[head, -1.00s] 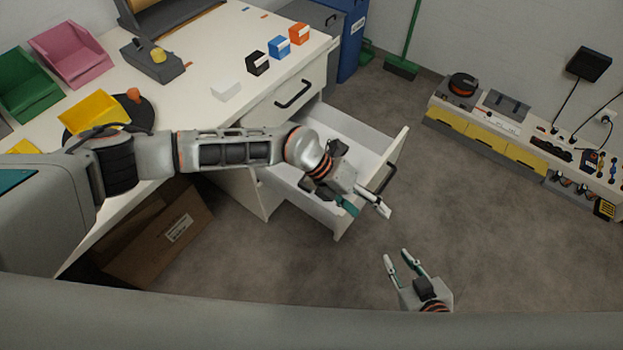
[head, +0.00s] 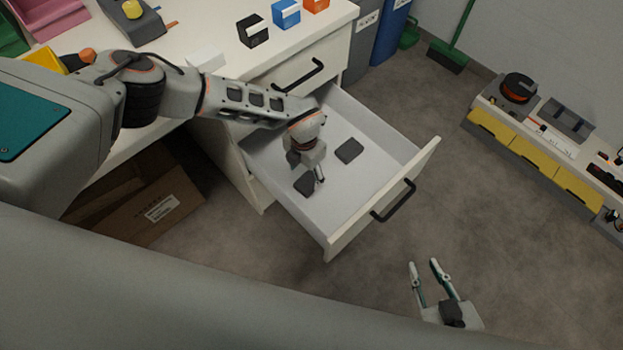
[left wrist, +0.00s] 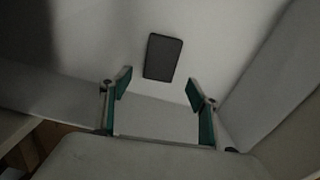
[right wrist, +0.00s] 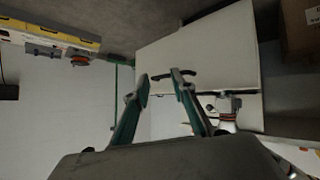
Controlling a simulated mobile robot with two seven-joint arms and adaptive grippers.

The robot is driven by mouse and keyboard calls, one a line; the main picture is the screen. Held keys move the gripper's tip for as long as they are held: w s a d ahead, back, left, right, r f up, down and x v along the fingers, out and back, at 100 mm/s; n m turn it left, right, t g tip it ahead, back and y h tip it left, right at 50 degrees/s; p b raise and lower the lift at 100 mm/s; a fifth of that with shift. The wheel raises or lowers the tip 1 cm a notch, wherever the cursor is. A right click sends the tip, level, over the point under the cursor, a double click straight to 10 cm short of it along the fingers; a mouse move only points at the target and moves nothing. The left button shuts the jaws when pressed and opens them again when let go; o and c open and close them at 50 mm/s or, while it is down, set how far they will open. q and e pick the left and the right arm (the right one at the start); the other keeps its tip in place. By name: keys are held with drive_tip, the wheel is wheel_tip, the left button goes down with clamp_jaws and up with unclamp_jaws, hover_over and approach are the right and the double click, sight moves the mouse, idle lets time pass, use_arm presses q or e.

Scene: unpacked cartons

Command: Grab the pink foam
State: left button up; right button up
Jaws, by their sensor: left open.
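No pink foam shows in any view. The open drawer (head: 392,168) holds two dark grey flat pieces, one at the back right (head: 349,150) and one (head: 305,184) next to my left gripper. My left gripper (head: 319,180) points down into the drawer and is partly hidden by its own wrist. In the left wrist view its fingers (left wrist: 158,84) are apart and empty, with one dark piece (left wrist: 163,57) lying ahead on the pale drawer floor. My right gripper (head: 424,265) is open and empty over the floor, in front of the drawer; its fingers (right wrist: 160,78) also show apart.
The desk (head: 215,85) carries black (head: 253,32), blue (head: 286,14) and orange blocks, and a pink bin (head: 55,18) at the left. A cardboard box (head: 160,205) stands below it.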

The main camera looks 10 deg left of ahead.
sight(307, 183)
use_arm(q)
drive_tip(key=shift+f, duration=0.55)
wheel_tip(307, 183, down, 4)
drive_tip(key=shift+d+r+b, duration=0.1)
drive_tip(key=shift+r+b, duration=0.05)
drive_tip(key=shift+b, duration=0.85)
drive_tip(key=shift+w+f, duration=0.2)
drive_tip(key=shift+f, duration=0.4)
drive_tip(key=shift+w+r, duration=0.1)
drive_tip(key=shift+r, duration=0.15)
drive_tip(key=c, duration=0.9)
use_arm(e)
drive_tip(key=shift+w+a+f, duration=0.1)
drive_tip(key=shift+w+a, duration=0.15)
drive_tip(key=shift+a, duration=0.15)
